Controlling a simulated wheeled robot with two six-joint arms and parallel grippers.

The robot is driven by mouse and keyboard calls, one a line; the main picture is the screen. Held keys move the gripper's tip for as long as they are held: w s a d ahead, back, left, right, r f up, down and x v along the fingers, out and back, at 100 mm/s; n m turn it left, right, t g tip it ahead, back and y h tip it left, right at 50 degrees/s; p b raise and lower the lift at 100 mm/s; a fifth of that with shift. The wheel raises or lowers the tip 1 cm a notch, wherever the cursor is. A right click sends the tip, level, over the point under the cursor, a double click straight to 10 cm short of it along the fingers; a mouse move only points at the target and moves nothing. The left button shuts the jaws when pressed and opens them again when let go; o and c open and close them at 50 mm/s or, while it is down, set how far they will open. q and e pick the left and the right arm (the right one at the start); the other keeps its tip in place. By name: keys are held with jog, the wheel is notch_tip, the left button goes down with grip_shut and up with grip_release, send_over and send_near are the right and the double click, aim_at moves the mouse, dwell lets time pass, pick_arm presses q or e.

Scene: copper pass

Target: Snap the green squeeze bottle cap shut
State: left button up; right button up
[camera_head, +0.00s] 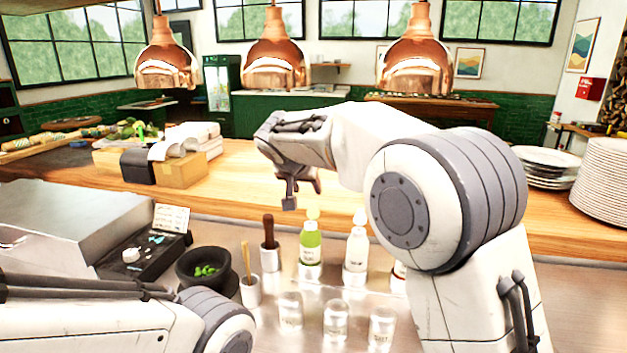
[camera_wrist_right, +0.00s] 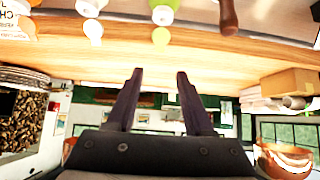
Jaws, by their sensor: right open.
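The green squeeze bottle (camera_head: 311,247) stands upright on the steel counter. A pale yellow round cap (camera_head: 313,213) shows above its neck and looks raised, but its hinge is too small to make out. My right gripper (camera_head: 290,202) hangs above and slightly left of the bottle, apart from it. In the right wrist view, which is upside down, my right gripper's two dark fingers (camera_wrist_right: 158,76) are spread with nothing between them. The yellow cap (camera_wrist_right: 161,37) and the green bottle (camera_wrist_right: 166,4) lie beyond the fingertips. My left arm shows at lower left, its gripper out of frame.
A white squeeze bottle (camera_head: 356,250) stands close right of the green one. A wooden-handled tool in a metal cup (camera_head: 270,259) stands close left. A dark mortar (camera_head: 206,268) and several clear jars (camera_head: 336,320) are nearer. Copper lamps (camera_head: 273,60) hang above the pass.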

aim_at(313, 211)
jog(key=p+x, duration=0.3)
jog(key=x, duration=0.7)
jog(key=shift+w+d+f, duration=0.1)
jog(key=shift+d+f, duration=0.05)
jog(key=shift+d, duration=0.05)
pick_arm(q)
notch_tip(313, 211, up, 4)
jog(key=shift+f, duration=0.2)
pick_arm(e)
grip_shut()
